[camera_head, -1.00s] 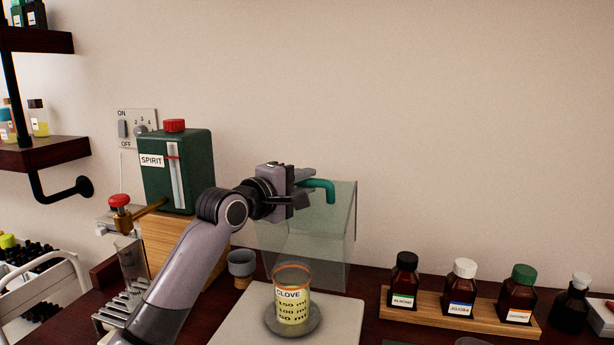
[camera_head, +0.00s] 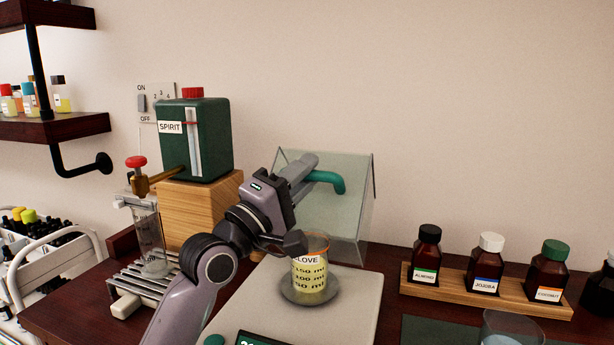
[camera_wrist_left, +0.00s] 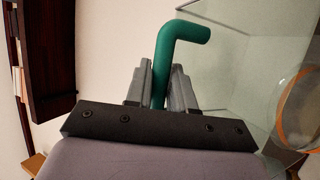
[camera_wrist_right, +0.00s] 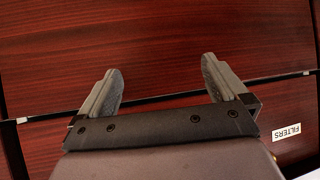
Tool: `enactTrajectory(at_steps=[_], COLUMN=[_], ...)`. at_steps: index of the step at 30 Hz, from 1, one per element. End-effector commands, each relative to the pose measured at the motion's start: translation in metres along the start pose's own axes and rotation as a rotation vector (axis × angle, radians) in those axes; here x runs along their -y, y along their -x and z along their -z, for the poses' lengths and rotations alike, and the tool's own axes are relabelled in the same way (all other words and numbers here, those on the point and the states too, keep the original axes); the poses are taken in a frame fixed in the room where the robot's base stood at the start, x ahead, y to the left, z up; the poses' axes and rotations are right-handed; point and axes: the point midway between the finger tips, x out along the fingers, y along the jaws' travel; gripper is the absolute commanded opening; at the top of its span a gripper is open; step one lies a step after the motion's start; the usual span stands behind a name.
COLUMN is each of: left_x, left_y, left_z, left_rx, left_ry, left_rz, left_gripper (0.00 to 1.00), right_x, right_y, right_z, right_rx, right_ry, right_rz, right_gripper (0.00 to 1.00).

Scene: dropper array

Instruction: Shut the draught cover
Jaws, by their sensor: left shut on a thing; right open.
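The draught cover (camera_head: 352,215) is clear glass with a green bent handle (camera_head: 328,180). It stands at the back of the pale balance (camera_head: 350,310), raised and tilted behind the CLOVE beaker (camera_head: 310,279), which sits on the round pan. My left gripper (camera_head: 305,176) is shut on the green handle, above and behind the beaker. In the left wrist view the handle (camera_wrist_left: 168,70) runs between both fingers, with glass to its right. My left arm hides part of the balance and the cover's left side. My right gripper (camera_wrist_right: 162,78) is open and empty over dark red wood.
The SPIRIT tank (camera_head: 205,140) on a wooden block stands left, with a glass cylinder (camera_head: 150,250) under its tap. A rack (camera_head: 480,290) of several brown bottles stands right. A glass vessel (camera_head: 510,330) is at front right. A FILTERS label (camera_wrist_right: 287,132) shows near my right gripper.

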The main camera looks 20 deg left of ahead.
Motion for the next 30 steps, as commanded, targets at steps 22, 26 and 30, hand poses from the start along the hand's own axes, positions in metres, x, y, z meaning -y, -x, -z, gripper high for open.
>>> enactTrajectory(at_steps=[22,26,30], left_x=[0.000,0.001,0.002], left_y=[0.002,0.013,0.033], left_z=[0.000,0.000,0.000], left_rx=[0.000,0.000,-0.001], left_ry=[-0.001,-0.001,-0.002], left_rz=[-0.001,0.000,0.000], left_gripper=[0.44,0.44,0.44], right_x=[0.000,0.001,0.001], right_y=[0.000,-0.001,-0.003], right_z=[0.000,-0.002,-0.004], right_rx=[0.000,0.000,0.001], right_ry=[-0.001,-0.002,-0.003], right_rz=[0.001,0.001,0.002], right_gripper=[1.00,1.00,1.00])
